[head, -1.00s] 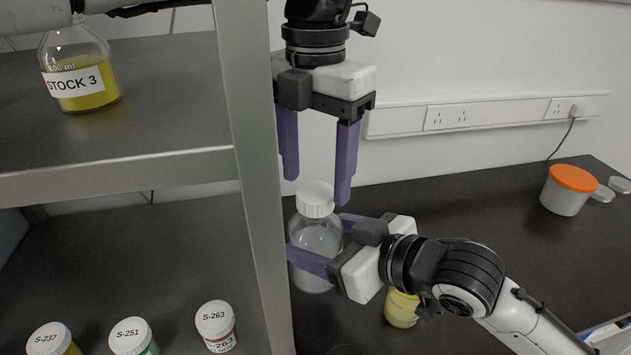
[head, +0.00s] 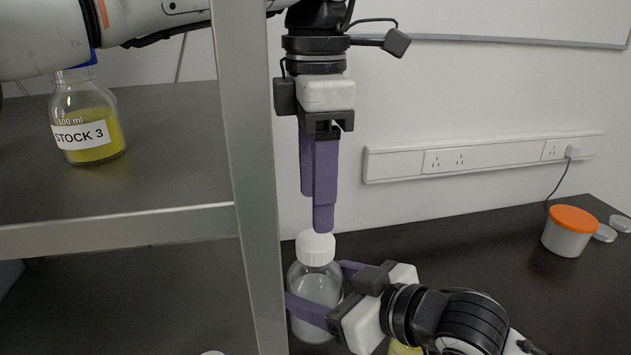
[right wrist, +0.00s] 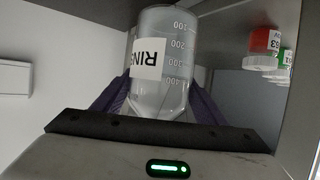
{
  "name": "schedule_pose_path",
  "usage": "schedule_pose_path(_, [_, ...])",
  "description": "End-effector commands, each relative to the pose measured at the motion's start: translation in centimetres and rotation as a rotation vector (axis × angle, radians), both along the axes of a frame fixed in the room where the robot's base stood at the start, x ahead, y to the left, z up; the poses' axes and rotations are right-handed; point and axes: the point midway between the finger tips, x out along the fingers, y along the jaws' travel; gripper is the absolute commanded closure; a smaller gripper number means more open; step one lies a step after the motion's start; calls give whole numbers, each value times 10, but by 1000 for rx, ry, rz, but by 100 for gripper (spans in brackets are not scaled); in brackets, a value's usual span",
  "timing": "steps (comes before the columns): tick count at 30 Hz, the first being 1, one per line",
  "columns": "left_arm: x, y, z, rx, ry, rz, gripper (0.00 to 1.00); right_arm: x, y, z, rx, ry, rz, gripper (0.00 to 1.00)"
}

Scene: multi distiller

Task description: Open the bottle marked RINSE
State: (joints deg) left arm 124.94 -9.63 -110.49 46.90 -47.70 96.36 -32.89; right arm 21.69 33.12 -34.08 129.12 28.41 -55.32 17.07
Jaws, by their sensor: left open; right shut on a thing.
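The RINSE bottle (head: 313,322) is clear, with a ribbed white cap (head: 315,248) on it. It stands upright behind the shelf post in the head view. In the right wrist view the bottle (right wrist: 165,90) appears upside down, with its RINSE label and volume marks showing. My right gripper (head: 315,286) is shut on the bottle body from the side. My left gripper (head: 316,210) points straight down just above the cap. Its purple fingers are seen nearly edge-on, one overlapping the other, and it is open and empty. Whether the fingertips touch the cap is unclear.
A metal shelf post (head: 250,180) stands close left of the bottle. A STOCK 3 bottle (head: 88,130) with yellow liquid sits on the upper shelf, near my left arm. A tub with an orange lid (head: 570,230) stands at the right of the dark bench, whose middle is clear.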

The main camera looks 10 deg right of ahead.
Motion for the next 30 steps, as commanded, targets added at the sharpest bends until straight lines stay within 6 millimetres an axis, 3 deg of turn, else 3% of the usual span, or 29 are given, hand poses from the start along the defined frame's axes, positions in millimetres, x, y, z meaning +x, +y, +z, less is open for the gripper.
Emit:
schedule_pose_path(12, [0,1,-60,1,2,5,44,0,0,4,4,-8,1,97])
schedule_pose_path(24, [0,1,-70,-2,1,6,44,0,0,4,4,-8,1,97])
schedule_pose_path(26, [0,1,-70,-1,1,6,50,0,0,4,4,-8,1,97])
schedule_pose_path(30, [0,1,-70,-1,1,6,74,0,0,4,4,-8,1,97])
